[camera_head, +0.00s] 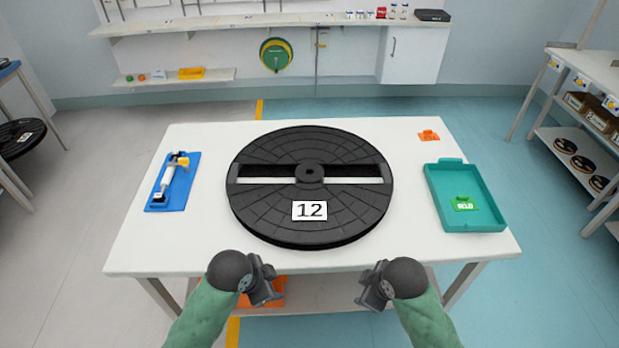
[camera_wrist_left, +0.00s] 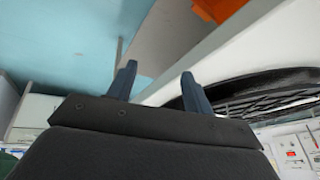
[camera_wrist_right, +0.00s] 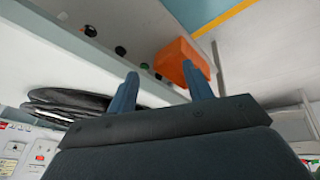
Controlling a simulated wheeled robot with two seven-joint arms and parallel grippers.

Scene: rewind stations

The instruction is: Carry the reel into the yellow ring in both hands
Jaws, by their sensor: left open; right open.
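The reel (camera_head: 270,205) is a large black disc lying flat on the white table (camera_head: 140,240). It has a hub in the middle, a long slot on each side of the hub and a white label reading 12. Its edge also shows in the left wrist view (camera_wrist_left: 265,88) and the right wrist view (camera_wrist_right: 70,101). My left gripper (camera_head: 268,281) and right gripper (camera_head: 371,286) are open and empty, in front of the table's near edge and apart from the reel. I cannot make out which thing is the yellow ring.
A blue tray (camera_head: 188,192) with a tool lies left of the reel. A teal tray (camera_head: 436,205) with a green tag and a small orange piece (camera_head: 428,136) lie to the right. A yellow-rimmed green disc (camera_head: 275,55) hangs on the back wall. A shelf (camera_head: 565,140) stands right.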

